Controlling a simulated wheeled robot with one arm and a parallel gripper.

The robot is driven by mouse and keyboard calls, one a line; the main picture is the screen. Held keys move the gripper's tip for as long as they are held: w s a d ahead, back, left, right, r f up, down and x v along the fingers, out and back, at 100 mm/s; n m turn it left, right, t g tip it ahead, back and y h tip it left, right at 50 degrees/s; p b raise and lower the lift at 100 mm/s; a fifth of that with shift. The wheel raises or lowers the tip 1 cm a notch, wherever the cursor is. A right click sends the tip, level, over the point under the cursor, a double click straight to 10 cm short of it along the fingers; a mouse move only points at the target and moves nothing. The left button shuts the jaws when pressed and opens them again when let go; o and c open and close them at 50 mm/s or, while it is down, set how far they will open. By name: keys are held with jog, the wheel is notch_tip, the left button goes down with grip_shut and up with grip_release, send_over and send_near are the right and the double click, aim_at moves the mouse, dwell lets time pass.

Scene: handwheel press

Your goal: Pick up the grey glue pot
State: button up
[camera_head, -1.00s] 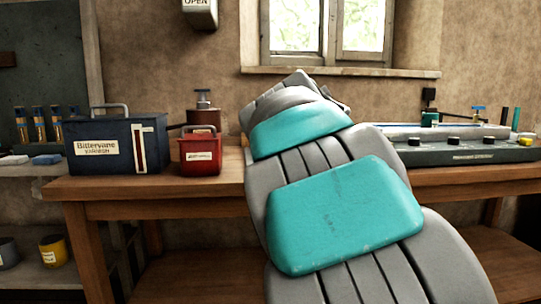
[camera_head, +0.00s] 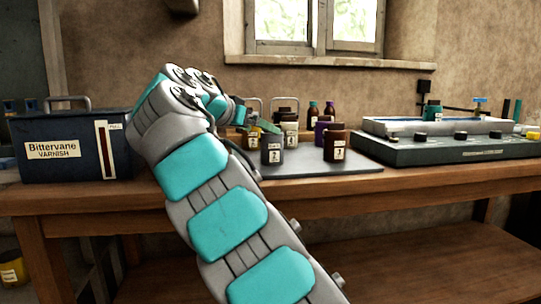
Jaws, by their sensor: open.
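A dark grey pot with a pale label (camera_head: 272,151) stands upright on a grey mat (camera_head: 315,166) on the bench, right of my arm. It looks like the grey glue pot. My arm rises from the lower middle, bends at the upper left and reaches back toward the pots.
A blue varnish box (camera_head: 60,148) stands left. A long grey console (camera_head: 450,148) stands right. The mat's front right part is clear.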

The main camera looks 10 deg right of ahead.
aim_at(268, 133)
jog(key=x, duration=0.7)
jog(key=shift+s+f, duration=0.1)
grip_shut()
dwell(0.7)
